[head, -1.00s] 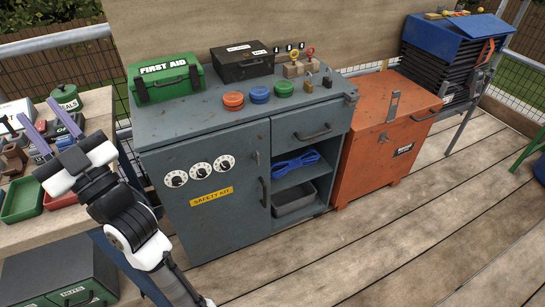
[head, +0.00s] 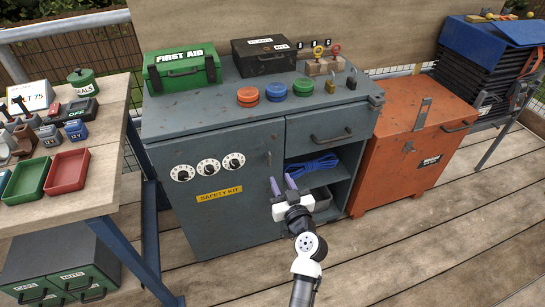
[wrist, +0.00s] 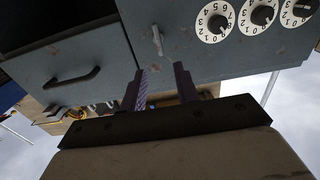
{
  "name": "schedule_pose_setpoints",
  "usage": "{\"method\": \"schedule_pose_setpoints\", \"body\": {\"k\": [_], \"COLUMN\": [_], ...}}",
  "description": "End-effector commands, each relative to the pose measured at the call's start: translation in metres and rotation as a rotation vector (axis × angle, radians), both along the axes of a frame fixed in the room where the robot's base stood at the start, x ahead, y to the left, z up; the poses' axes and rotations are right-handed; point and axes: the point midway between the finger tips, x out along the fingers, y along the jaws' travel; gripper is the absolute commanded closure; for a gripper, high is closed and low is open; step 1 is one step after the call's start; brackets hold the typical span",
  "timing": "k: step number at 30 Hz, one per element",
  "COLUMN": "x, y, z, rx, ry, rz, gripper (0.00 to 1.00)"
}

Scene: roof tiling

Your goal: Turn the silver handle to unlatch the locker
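The locker is a worn grey-blue cabinet (head: 225,225) with three white dials and a yellow "SAFETY KIT" label on its door, which looks closed. A small silver handle (head: 268,158) sits near the door's right edge. It also shows in the wrist view (wrist: 157,40), upright, just beyond my fingertips and roughly in line with the gap between them. My gripper (head: 283,183), with purple fingers, is in front of the door's right edge, below the handle in the head view. In the wrist view (wrist: 162,85) the fingers are apart with nothing between them.
A drawer (head: 330,132) and open shelves with blue rope (head: 312,164) lie right of the door. An orange chest (head: 405,150) stands at the right. A wooden workbench (head: 100,185) stands at the left. The deck in front is clear.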

Motion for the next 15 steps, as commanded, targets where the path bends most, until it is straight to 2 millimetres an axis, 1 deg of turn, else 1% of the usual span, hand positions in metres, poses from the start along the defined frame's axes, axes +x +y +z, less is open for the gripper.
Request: {"method": "schedule_pose_setpoints", "body": {"k": [1, 3, 9, 12, 15], "x": [0.012, 0.027, 0.065, 0.079, 0.089], "y": [0.004, 0.009, 0.022, 0.026, 0.029], "z": [0.005, 0.005, 0.004, 0.003, 0.002], "rx": [0.001, 0.000, -0.001, -0.001, 0.000], "ry": [-0.002, -0.001, -0.001, -0.001, -0.001], "rz": [0.001, 0.001, 0.001, 0.000, 0.000], "gripper": [0.69, 0.69, 0.69, 0.69, 0.69]}}
